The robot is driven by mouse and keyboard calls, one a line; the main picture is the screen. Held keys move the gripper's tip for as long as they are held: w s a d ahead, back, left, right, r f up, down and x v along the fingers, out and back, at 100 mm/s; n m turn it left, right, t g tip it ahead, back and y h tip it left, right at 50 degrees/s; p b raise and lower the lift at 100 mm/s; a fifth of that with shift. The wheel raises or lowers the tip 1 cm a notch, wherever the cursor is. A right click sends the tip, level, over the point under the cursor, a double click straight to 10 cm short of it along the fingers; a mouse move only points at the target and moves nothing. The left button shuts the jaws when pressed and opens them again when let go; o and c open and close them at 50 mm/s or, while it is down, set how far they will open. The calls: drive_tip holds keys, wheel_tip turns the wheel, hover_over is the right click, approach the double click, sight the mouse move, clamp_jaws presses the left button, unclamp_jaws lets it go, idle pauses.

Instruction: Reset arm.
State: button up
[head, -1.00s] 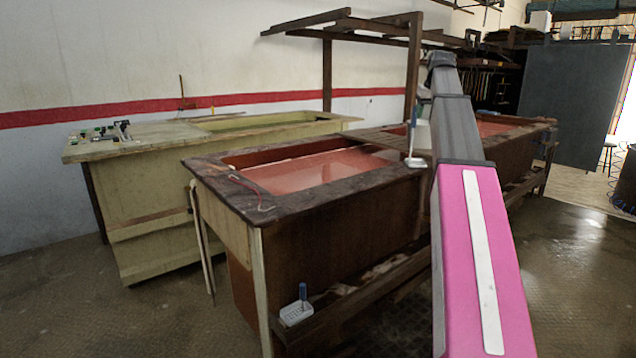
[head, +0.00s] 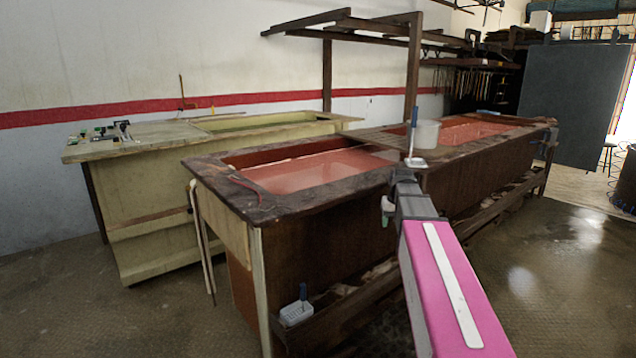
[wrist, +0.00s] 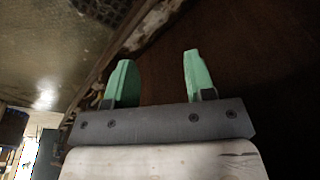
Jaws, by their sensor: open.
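My gripper (wrist: 158,62) shows in the wrist view with two green fingers spread apart. Nothing is between them. Dark brown wood, which seems to be the front of the tank bench, fills the background behind the fingers. In the head view my pink and grey arm reaches forward from the lower right to the front of the dark wooden tank bench (head: 330,245). The gripper is mostly hidden there by the arm's end, and I cannot tell whether it touches the bench.
A white tub (head: 427,133) and a small white device with a blue handle (head: 415,162) stand on the bench. A similar device (head: 297,312) sits on the low front ledge (head: 345,310). A pale green bench (head: 150,200) stands behind left. The floor at right (head: 560,270) is clear.

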drive_tip(key=s+a+f+g, duration=0.1)
drive_tip(key=s+a+f, duration=0.3)
drive_tip(key=s+f, duration=0.6)
drive_tip(key=s+a+f+g, duration=0.1)
drive_tip(key=s+a+f, duration=0.2)
drive_tip(key=s+f, duration=0.7)
drive_tip(key=shift+s+a+f, duration=0.35)
drive_tip(key=shift+a+f, duration=0.05)
drive_tip(key=shift+f, duration=0.5)
